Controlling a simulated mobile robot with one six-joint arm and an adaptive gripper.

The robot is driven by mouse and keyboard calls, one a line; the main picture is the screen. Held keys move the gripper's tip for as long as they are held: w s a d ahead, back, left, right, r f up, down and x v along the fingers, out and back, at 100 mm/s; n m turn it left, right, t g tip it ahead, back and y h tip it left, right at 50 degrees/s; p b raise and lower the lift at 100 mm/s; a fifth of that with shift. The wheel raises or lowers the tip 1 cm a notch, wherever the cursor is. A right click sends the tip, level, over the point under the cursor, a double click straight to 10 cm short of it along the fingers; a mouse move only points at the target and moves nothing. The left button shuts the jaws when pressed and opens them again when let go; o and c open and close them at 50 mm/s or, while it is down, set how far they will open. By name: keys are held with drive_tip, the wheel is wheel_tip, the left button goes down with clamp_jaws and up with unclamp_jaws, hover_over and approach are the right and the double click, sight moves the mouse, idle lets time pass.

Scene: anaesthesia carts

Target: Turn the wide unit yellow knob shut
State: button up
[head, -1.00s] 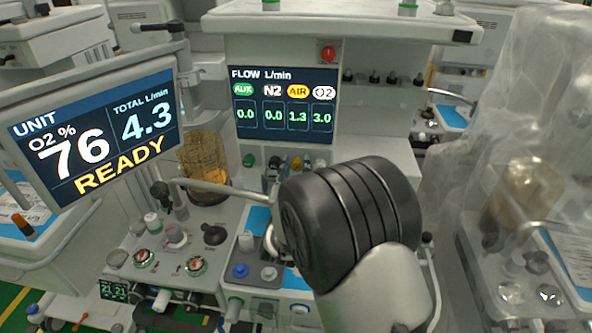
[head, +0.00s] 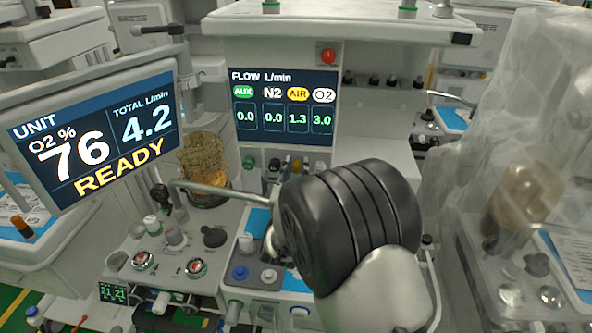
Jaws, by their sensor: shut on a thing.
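The yellow knob (head: 297,164) is in the row below the flow display of the wide unit (head: 235,60), and only a small part of it shows. My gripper (head: 297,168) is shut on it, with a grey fingertip on either side. Most of my gripper is hidden behind my large black wrist joint. The flow display (head: 285,106) reads AUX 0.0, N2 0.0, AIR 1.3 and O2 3.0. The left monitor (head: 95,135) reads O2 76 %, total 4.2 L/min and READY.
A green knob (head: 248,162) and a black knob (head: 274,164) stand left of the yellow one. A silver bar (head: 210,188) crosses in front, near an amber canister (head: 205,165). A plastic-draped unit (head: 510,130) stands at the right.

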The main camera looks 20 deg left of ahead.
drive_tip(key=shift+m, duration=1)
drive_tip(key=o, duration=0.8)
drive_tip(key=shift+s, duration=0.1)
drive_tip(key=v, duration=1.1)
drive_tip(key=shift+s, duration=0.4)
